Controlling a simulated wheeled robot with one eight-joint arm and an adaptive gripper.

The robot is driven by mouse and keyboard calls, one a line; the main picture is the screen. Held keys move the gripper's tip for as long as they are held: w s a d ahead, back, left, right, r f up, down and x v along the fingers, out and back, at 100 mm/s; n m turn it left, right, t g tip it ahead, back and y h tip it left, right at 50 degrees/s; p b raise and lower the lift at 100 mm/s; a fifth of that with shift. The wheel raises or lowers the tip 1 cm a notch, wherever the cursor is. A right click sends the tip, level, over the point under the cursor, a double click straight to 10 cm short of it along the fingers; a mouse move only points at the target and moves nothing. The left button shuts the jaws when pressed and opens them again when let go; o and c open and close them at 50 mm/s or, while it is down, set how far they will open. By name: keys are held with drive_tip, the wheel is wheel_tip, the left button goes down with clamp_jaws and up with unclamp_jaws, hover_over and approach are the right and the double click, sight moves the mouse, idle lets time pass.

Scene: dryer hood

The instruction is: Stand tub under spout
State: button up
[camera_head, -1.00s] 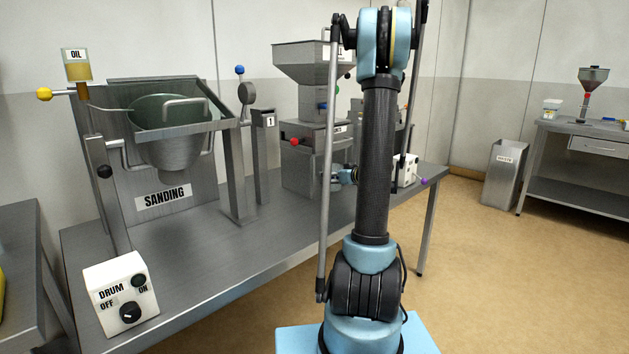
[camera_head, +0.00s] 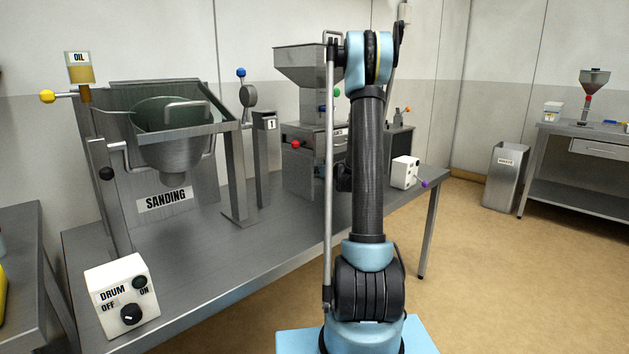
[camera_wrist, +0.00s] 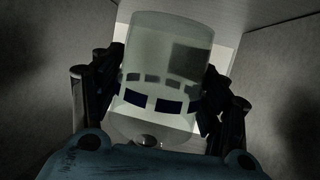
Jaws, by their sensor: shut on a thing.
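In the wrist view a pale, translucent tub (camera_wrist: 150,50) with a dark grey patch and dark blue marks stands between the fingers of my gripper (camera_wrist: 160,88). The fingers are shut on its two sides, and it looks slightly tilted in the picture. In the head view my arm hides the gripper and the tub, beside the grey hopper machine (camera_head: 305,150). I cannot make out that machine's spout. A short outlet (camera_head: 174,180) shows under the sanding drum (camera_head: 168,150).
Grey walls (camera_wrist: 50,60) stand on both sides of the tub in the wrist view. A drum switch box (camera_head: 122,295) stands at the bench's front left, and a white box (camera_head: 404,172) with a purple knob at its right end. The middle bench top (camera_head: 240,260) is clear.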

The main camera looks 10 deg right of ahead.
drive_tip(key=shift+f, duration=1.35)
drive_tip(key=o, duration=1.1)
drive_tip(key=v, duration=1.2)
drive_tip(key=shift+s+r, duration=0.1)
